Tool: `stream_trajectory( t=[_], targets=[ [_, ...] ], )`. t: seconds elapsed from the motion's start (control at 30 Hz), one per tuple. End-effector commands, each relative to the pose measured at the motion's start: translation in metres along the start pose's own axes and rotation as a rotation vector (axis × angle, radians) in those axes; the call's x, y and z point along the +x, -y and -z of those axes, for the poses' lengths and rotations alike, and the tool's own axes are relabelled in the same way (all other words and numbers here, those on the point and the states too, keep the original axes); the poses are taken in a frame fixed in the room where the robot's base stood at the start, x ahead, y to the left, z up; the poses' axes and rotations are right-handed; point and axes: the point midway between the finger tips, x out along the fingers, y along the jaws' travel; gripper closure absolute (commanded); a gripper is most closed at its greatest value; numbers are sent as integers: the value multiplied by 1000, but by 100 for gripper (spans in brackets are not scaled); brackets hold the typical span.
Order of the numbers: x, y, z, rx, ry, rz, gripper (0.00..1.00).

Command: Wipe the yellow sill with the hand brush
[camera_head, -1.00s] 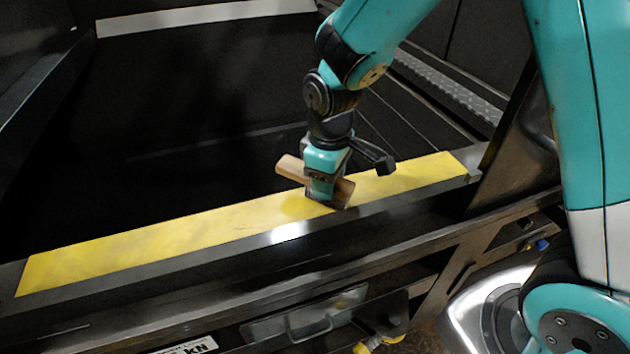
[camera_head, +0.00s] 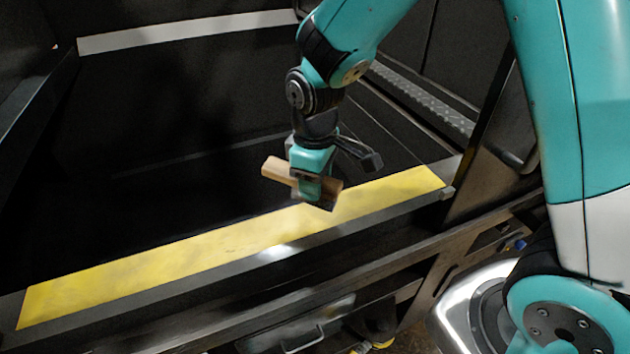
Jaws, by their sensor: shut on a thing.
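The yellow sill (camera_head: 165,267) runs as a long flat strip from the lower left to the right of the picture, with faint grey smudges on it. My gripper (camera_head: 312,188) is shut on the hand brush (camera_head: 278,171), a brush with a wooden body. The brush is over the right half of the sill, near its far edge, and its left end reaches past that edge. A dark part under the brush is partly visible. I cannot tell whether it touches the sill.
Behind the sill is the dark, deep hollow of the compactor (camera_head: 180,185). A pale strip (camera_head: 185,32) crosses its far side. A metal rail (camera_head: 415,98) runs along the right. A handle (camera_head: 302,340) sits below the sill in front.

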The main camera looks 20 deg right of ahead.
Motion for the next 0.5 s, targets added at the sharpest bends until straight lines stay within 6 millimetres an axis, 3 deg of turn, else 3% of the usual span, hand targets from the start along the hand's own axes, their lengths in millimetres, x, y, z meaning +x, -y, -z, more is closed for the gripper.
stream_trajectory(
  t=[0.33,0.5],
  targets=[
    [-4,-1,1,0,-2,-2,96],
    [-17,-1,1,1,-3,-2,96]
  ],
)
